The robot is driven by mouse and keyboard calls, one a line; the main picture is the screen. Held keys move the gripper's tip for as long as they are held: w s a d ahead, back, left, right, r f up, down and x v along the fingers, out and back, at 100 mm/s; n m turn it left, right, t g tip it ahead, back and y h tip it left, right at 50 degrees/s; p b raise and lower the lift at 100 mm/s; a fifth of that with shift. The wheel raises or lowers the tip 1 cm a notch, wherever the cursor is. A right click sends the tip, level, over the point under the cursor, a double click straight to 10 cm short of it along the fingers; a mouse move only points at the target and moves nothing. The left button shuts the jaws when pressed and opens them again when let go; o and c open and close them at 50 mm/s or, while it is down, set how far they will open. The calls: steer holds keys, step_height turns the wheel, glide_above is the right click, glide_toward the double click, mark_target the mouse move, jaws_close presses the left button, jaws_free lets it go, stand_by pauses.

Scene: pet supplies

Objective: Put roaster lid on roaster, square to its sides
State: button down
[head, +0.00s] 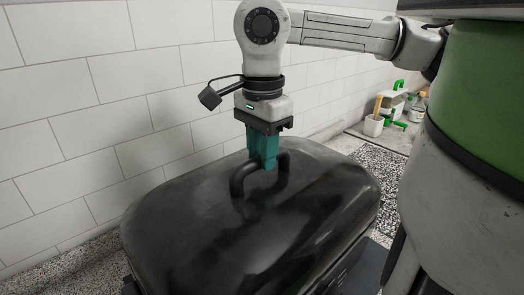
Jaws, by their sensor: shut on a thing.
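The roaster lid (250,225) is a large, glossy black domed cover with rounded corners, in the middle of the head view. A black loop handle (238,180) stands on its top. My gripper (264,162) has teal fingers and points down from above, shut on the handle. The roaster's body is mostly hidden under the lid; a dark part (352,262) shows at the lower right, below the lid's edge. I cannot tell whether the lid rests on the roaster or how square it is to its sides.
A white tiled wall (90,100) runs close behind and left of the lid. A speckled counter (385,170) shows at the right. A white cup with brushes (374,124) and green-and-white items (396,102) stand at the far right.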

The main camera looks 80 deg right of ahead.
steer(key=shift+f+b, duration=0.4)
steer(key=shift+b, duration=0.4)
stand_by(1.0)
stand_by(0.4)
steer(key=c, duration=0.8)
jaws_free()
step_height(320, 180, up, 11)
steer(key=shift+f+b, duration=0.1)
steer(key=shift+b, duration=0.35)
